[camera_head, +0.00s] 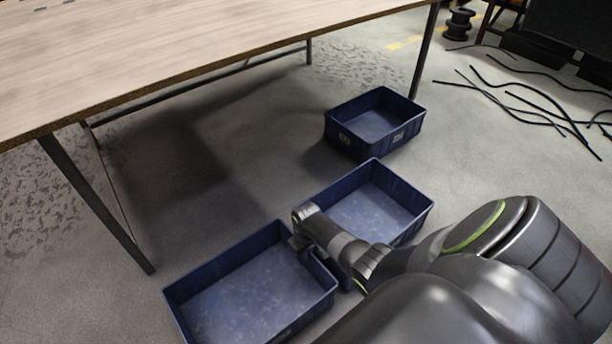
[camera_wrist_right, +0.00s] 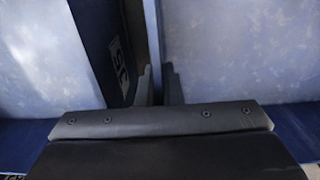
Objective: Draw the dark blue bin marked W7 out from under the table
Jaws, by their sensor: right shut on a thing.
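Three open dark blue bins stand on the floor: a nearest bin (camera_head: 222,258), a middle bin (camera_head: 412,222) and a far bin (camera_head: 376,140). My right gripper (camera_head: 299,243) is shut on the right side wall of the nearest bin. In the right wrist view my fingers (camera_wrist_right: 158,86) straddle the thin wall of this bin (camera_wrist_right: 152,22). The middle bin (camera_wrist_right: 92,50) lies close beside it there, with a white label on its wall. No mark can be read for certain. My right arm hides part of the middle bin. My left gripper is out of view.
The wooden table (camera_head: 150,50) has a dark front leg (camera_head: 98,205) left of the nearest bin and another leg (camera_head: 424,55) behind the far bin. The gap between nearest and middle bins is narrow. Black cables (camera_head: 530,100) lie at the back right.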

